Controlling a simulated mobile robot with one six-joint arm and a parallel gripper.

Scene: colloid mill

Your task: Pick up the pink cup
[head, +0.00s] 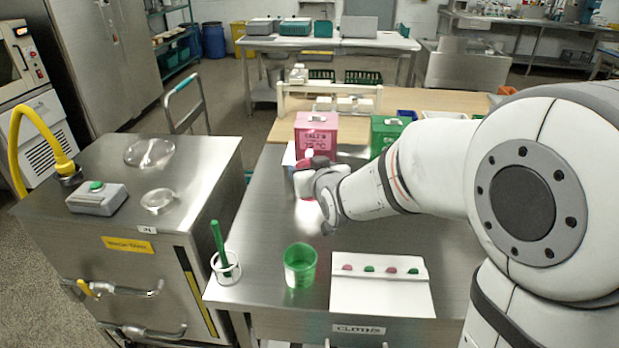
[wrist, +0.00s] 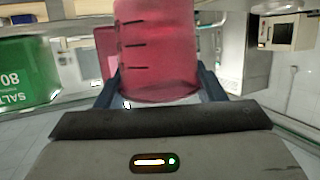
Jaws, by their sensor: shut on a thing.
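The pink cup (wrist: 157,48) fills the upper middle of the wrist view. It is translucent, with dark level marks on its side. My gripper (wrist: 160,88) has a dark finger on each side of the cup and is shut on it. In the head view my gripper (head: 314,178) is over the far part of the steel table, in front of a pink box. There the cup is mostly hidden by the gripper. I cannot tell whether the cup touches the table.
The pink box (head: 317,134) and a green box (head: 388,131) stand just beyond my gripper. A green cup (head: 300,266), a white holder (head: 226,268) with a green rod and a white card (head: 381,287) are at the table's front. The table's middle is clear.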

